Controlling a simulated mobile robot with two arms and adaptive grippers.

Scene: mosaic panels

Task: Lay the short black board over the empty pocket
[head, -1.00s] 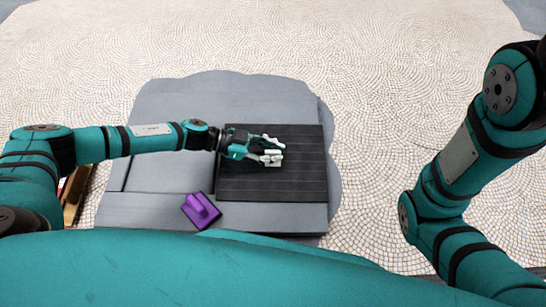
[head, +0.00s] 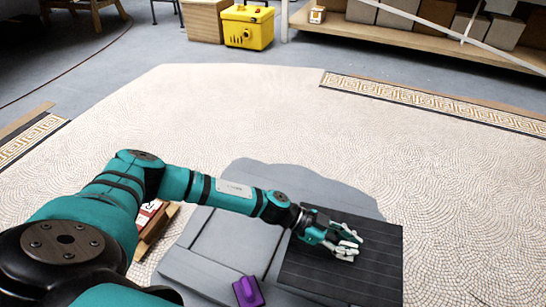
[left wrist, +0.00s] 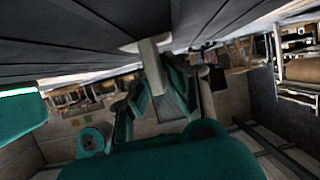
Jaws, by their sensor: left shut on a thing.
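The black board (head: 365,275) is a dark, ribbed, roughly square panel at the lower right of the head view. It covers part of a grey, irregular bare patch (head: 222,238) in the pale mosaic floor. My left gripper (head: 346,241) is over the board's upper middle, shut on the board. In the left wrist view the board's dark planks (left wrist: 60,50) fill the top, and the gripper's pale fingertip (left wrist: 150,50) meets them. Whether the board lies flat or is slightly raised cannot be told. Any pocket beneath it is hidden. My right gripper is out of view.
A purple handled tool (head: 247,291) lies left of the board on the grey patch. A wooden tray (head: 154,226) is behind my left arm. Free mosaic (head: 250,110) stretches beyond. A yellow toolbox (head: 248,27) and a shelf (head: 430,35) stand far back.

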